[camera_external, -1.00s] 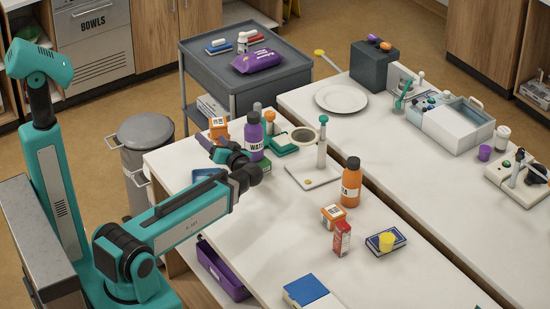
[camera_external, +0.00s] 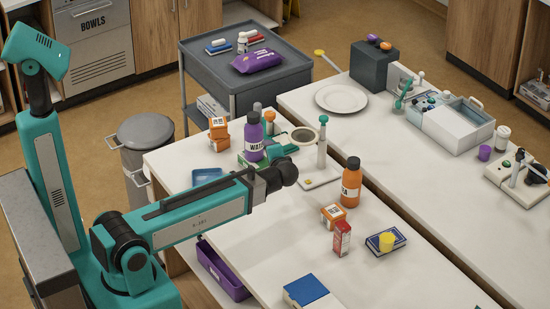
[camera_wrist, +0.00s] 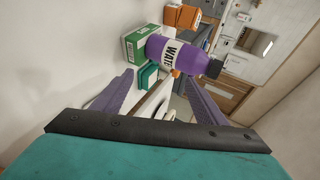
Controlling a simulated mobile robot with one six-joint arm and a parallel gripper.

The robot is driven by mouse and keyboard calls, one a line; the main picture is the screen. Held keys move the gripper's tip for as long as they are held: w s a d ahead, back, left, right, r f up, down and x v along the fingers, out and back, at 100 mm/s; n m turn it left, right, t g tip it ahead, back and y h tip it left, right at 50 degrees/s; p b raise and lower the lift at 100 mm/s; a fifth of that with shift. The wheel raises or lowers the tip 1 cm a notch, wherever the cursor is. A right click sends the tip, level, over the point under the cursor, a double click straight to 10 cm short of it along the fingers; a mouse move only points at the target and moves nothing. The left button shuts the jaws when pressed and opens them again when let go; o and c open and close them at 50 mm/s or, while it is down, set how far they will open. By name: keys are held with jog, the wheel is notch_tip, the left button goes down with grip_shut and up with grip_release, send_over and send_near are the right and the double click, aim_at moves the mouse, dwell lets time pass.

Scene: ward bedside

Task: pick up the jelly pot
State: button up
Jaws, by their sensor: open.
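The pictures do not make plain which pot is the jelly pot. A small purple pot (camera_external: 484,152) stands on the far counter. My gripper (camera_wrist: 163,92) is open in the wrist view, with nothing between its fingers. It points toward a purple bottle (camera_wrist: 180,54) beyond the fingertips. Neither pot shows in the wrist view.
A purple bottle (camera_external: 253,138) and a stand (camera_external: 321,147) are behind my wrist. The table's front middle (camera_external: 270,245) is clear.

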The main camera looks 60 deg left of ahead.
jog(key=w+d+r+m+t+h+p, duration=0.1)
jog(key=w+d+m+h+p, duration=0.15)
jog(key=d+m, duration=0.75)
jog(key=w+d+r+m+t+h+p, duration=0.1)
jog(key=w+d+m+h, duration=0.35)
jog(key=d, duration=0.95)
jog(key=w+d+r+m+t+h+p, duration=0.1)
jog(key=w+d+m+t+h+p, duration=0.1)
jog(key=d+m, duration=0.85)
jog(key=s+d+f+m+t+h, duration=0.1)
jog(key=s+d+f+m+h, duration=0.15)
jog(key=d, duration=0.75)
jog(key=s+d+f+m+t+h+b, duration=0.1)
jog(key=s+d+t, duration=0.15)
jog(key=d, duration=0.75)
jog(key=s+d+f+m+h, duration=0.1)
jog(key=s+d+m, duration=0.15)
jog(key=d, duration=0.65)
jog(key=a+y+p, duration=0.4)
jog(key=a, duration=1.3)
jog(key=shift+w+f, duration=0.15)
jog(key=shift+f, duration=0.15)
jog(key=shift+w+f+t+b, duration=0.15)
jog(key=shift+f+t+b, duration=0.1)
jog(key=shift+b, duration=0.3)
jog(key=w+b, duration=0.1)
jog(key=b, duration=0.5)
jog(key=shift+w+f, duration=0.2)
